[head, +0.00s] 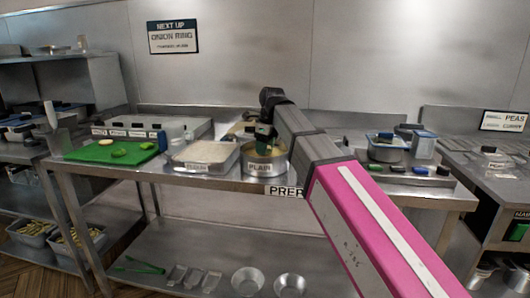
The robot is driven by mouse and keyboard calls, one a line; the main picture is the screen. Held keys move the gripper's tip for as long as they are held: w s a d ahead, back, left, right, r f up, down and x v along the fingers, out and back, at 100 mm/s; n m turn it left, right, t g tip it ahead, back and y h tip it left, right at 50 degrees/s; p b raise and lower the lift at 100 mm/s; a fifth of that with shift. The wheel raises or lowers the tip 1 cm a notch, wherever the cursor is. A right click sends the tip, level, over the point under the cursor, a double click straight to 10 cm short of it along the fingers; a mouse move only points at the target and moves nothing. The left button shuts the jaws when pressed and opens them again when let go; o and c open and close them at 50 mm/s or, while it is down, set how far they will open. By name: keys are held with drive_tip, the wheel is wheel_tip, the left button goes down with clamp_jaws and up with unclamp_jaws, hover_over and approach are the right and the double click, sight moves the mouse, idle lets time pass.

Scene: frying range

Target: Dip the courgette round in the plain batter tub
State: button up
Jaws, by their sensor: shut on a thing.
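The plain batter tub (264,169) is a round metal tub with a "PLAIN" label, near the middle of the steel prep table. My gripper (266,146) points down at the tub's mouth, its tips over or inside the rim. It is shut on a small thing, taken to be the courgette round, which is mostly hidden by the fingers. I cannot tell whether it touches the batter.
A crumb tray (202,168) stands against the tub's left side. A topping rail with black-handled lids (157,128) is behind the board. Blue and clear containers (424,145) stand at the right. Metal bowls (248,280) and tongs (138,265) lie on the lower shelf.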

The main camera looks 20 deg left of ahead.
drive_tip(key=shift+r, duration=2.85)
drive_tip(key=shift+r, duration=1.5)
